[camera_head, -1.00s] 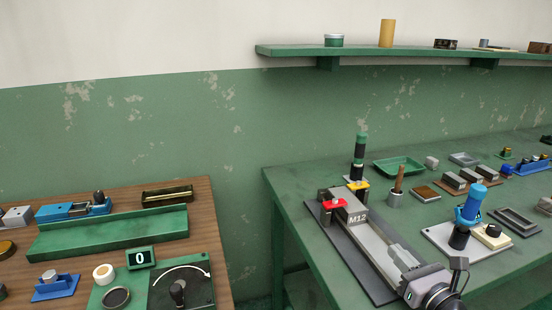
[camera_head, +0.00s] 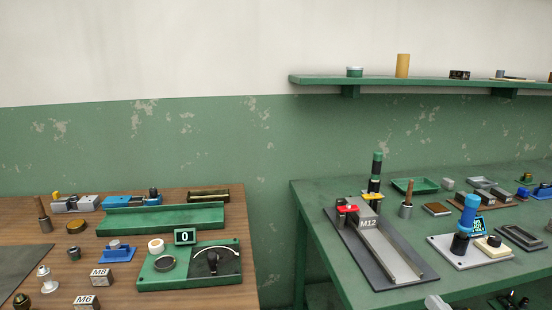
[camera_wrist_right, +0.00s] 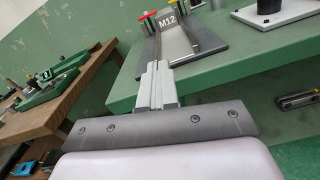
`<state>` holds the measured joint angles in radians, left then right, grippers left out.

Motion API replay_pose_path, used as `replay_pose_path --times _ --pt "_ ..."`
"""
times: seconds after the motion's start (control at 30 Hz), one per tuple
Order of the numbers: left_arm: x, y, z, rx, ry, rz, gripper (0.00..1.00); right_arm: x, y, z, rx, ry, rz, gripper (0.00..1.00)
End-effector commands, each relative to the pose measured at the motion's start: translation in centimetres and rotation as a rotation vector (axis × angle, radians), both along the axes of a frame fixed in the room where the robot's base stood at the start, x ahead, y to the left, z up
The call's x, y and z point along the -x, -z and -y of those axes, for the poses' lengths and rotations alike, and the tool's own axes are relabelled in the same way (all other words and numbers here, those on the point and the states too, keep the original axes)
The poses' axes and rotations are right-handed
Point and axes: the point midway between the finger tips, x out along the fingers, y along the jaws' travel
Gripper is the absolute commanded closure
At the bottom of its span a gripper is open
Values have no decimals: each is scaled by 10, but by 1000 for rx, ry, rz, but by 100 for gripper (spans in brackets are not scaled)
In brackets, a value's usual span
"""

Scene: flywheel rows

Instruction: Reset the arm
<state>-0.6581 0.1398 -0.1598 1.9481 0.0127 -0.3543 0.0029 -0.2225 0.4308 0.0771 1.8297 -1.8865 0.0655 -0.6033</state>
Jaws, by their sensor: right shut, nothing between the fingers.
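My right gripper (camera_head: 436,302) shows only as a small pale piece at the bottom edge of the head view, in front of the green bench. In the right wrist view my right gripper (camera_wrist_right: 155,72) is shut with nothing between its fingers. Its fingers point toward the bench edge and the M12 fixture (camera_wrist_right: 180,40), and appear apart from both. In the head view the M12 fixture (camera_head: 372,228) is a grey rail on a dark plate, with red and yellow parts at its far end. My left gripper is not in view.
The green bench (camera_head: 325,262) also holds a blue-topped post (camera_head: 467,215), a green tray (camera_head: 415,186) and several small parts. A brown table (camera_head: 130,285) at left holds a dial panel (camera_head: 212,262) and a counter reading 0 (camera_head: 185,236). A gap separates the two tables.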

Motion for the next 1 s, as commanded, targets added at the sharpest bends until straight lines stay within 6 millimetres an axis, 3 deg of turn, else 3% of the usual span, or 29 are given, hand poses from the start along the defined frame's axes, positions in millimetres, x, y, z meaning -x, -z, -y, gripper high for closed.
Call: replay_pose_path --times 0.1,0.47,0.8,1.0 --pt "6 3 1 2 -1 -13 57 16 19 -15 -328 11 -38 100" --pt "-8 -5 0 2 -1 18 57 67 83 -50 -1303 174 -196 100" --pt "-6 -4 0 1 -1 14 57 132 154 -100 -2175 520 -376 100" --pt "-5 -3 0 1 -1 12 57 168 180 -136 -2556 750 -462 100"
